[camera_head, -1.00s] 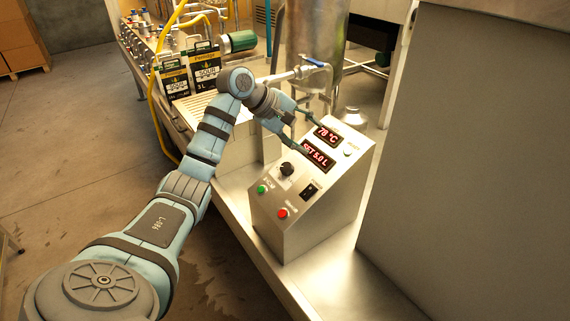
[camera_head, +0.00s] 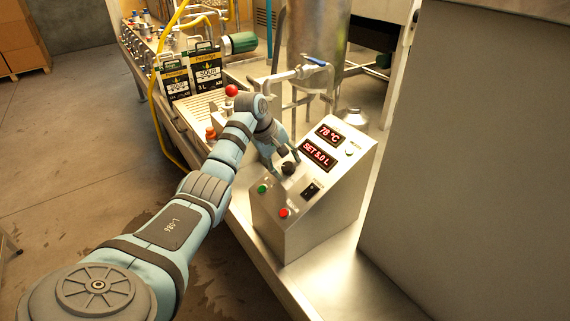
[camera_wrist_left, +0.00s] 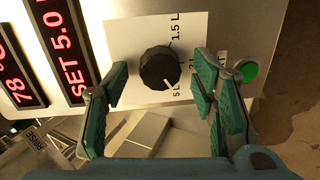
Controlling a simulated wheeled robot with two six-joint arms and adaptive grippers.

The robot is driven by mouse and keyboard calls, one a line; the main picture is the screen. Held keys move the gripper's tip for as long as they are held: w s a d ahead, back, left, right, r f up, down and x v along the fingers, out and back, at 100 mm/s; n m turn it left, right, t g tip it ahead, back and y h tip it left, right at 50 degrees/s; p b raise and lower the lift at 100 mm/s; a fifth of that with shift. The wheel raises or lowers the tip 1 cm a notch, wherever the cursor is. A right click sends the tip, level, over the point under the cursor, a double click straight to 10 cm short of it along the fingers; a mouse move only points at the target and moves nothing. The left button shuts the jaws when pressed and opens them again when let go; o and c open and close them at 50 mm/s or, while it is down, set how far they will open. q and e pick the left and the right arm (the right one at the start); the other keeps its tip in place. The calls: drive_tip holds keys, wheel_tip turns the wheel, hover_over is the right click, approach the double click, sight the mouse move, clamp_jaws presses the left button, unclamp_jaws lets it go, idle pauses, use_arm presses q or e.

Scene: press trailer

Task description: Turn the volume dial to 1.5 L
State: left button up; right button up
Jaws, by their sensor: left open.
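The black volume dial (camera_head: 288,168) sits on the sloped face of the steel control box (camera_head: 330,205). In the left wrist view the dial (camera_wrist_left: 159,68) is ringed by printed marks, among them 1.5 L and 5 L, and its white pointer line is near the 5 L side. The red display (camera_head: 317,155) reads SET 5.0 L. My left gripper (camera_head: 285,155) is at the dial. In the left wrist view my left gripper (camera_wrist_left: 160,95) is open, with one finger on either side of the dial and visible gaps to it. My right gripper is not in view.
A green button (camera_head: 263,189), a red button (camera_head: 284,212) and a black switch (camera_head: 310,190) sit near the dial. A second display (camera_head: 329,134) reads 78 °C. A large grey panel (camera_head: 465,160) stands to the right.

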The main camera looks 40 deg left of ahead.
use_arm(q)
drive_tip(key=c, duration=1.1)
drive_tip(key=shift+c, duration=0.2)
